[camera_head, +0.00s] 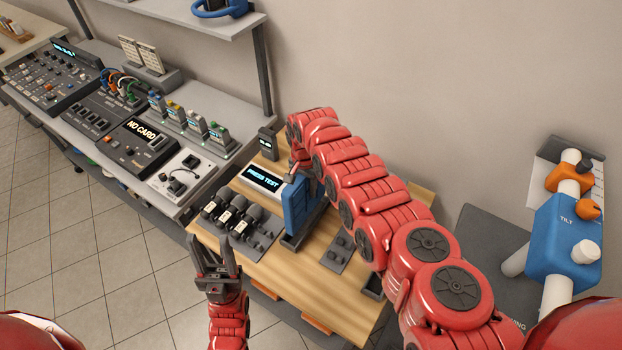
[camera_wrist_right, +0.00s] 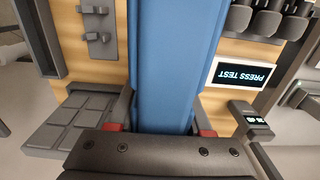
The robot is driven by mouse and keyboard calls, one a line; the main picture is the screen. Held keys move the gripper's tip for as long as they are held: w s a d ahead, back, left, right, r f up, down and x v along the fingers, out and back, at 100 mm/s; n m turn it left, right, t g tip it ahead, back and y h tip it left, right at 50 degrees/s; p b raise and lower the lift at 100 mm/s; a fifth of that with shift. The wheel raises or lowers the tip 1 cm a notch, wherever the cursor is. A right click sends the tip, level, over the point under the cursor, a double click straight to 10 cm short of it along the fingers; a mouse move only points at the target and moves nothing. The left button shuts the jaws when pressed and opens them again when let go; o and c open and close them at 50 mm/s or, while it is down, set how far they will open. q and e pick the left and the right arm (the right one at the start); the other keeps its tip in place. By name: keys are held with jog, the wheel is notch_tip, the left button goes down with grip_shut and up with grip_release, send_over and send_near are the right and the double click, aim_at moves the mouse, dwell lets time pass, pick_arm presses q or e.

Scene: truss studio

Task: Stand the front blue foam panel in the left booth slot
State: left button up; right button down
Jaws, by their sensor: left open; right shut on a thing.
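The blue foam panel (camera_head: 294,206) stands about upright over the wooden table, right of the display reading PRESS TEST. It fills the middle of the right wrist view (camera_wrist_right: 172,55). My right gripper (camera_wrist_right: 160,118) is shut on the panel, with a finger at each side; in the head view my red arm partly hides it. A dark grey base (camera_head: 290,243) shows at the panel's lower edge; I cannot tell whether the panel sits in it or which booth slot it is. My left gripper (camera_head: 216,262) is open and empty, in front of the table's left edge.
The display (camera_head: 263,179) and several black microphones (camera_head: 232,215) are close left of the panel. A grey strip with small clips (camera_head: 341,249) lies to its right. A console bench (camera_head: 150,145) stands at left. A blue tilt device (camera_head: 562,235) is at far right.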

jog(key=shift+f+b, duration=2.75)
jog(key=shift+f, duration=0.1)
jog(key=shift+s+r, duration=0.1)
jog(key=shift+a, duration=0.1)
jog(key=shift+f+b, duration=0.4)
jog(key=shift+f, duration=0.3)
jog(key=c, duration=0.6)
grip_release()
jog(key=shift+r, duration=0.1)
jog(key=shift+r, duration=0.1)
